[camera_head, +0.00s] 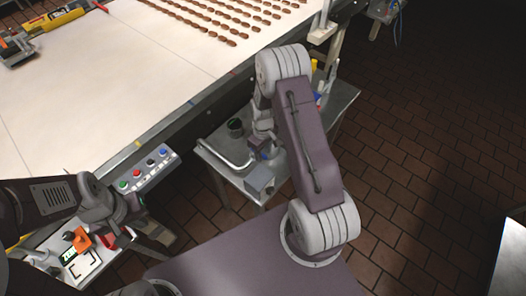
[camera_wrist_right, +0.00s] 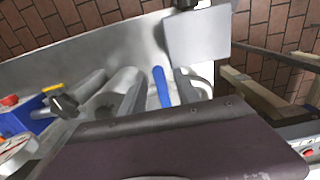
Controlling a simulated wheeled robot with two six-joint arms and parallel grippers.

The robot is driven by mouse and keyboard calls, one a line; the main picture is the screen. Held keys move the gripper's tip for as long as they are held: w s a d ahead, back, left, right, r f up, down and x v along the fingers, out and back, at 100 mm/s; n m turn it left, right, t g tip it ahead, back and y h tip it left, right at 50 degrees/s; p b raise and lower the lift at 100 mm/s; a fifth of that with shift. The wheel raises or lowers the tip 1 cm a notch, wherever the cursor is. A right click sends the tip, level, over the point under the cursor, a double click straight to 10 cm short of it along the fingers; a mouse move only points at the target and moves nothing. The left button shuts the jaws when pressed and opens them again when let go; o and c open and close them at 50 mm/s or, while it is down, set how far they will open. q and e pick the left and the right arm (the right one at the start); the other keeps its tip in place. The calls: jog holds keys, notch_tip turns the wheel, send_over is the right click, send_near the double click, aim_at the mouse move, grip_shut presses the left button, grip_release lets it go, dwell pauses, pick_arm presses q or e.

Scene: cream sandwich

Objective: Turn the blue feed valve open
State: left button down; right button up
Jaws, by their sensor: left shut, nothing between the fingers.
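A blue lever (camera_wrist_right: 162,88), which looks like the feed valve handle, stands beside grey metal cylinders in the right wrist view. A small blue spot (camera_head: 265,156) shows beside my right wrist in the head view; I cannot tell if it is the same lever. My right gripper (camera_head: 262,134) is over the small steel side table (camera_head: 225,170), largely hidden by its own arm. My left gripper (camera_head: 132,207) is shut and empty, near the button panel at lower left.
The button panel (camera_head: 144,170) has coloured buttons along the conveyor (camera_head: 110,105), which carries rows of brown pieces. A dark cup (camera_head: 235,126), a bent metal tube (camera_head: 222,154) and a grey box (camera_head: 260,182) are on the side table. Open brick floor (camera_head: 430,150) lies to the right.

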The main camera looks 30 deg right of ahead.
jog(key=shift+a, duration=0.1)
grip_shut()
jog(key=w+a+m+b, duration=0.2)
jog(key=a+m, duration=0.4)
jog(key=m, duration=1.1)
jog(key=shift+w, duration=0.15)
jog(key=shift+a+m, duration=0.1)
jog(key=shift+m, duration=0.3)
dwell(0.3)
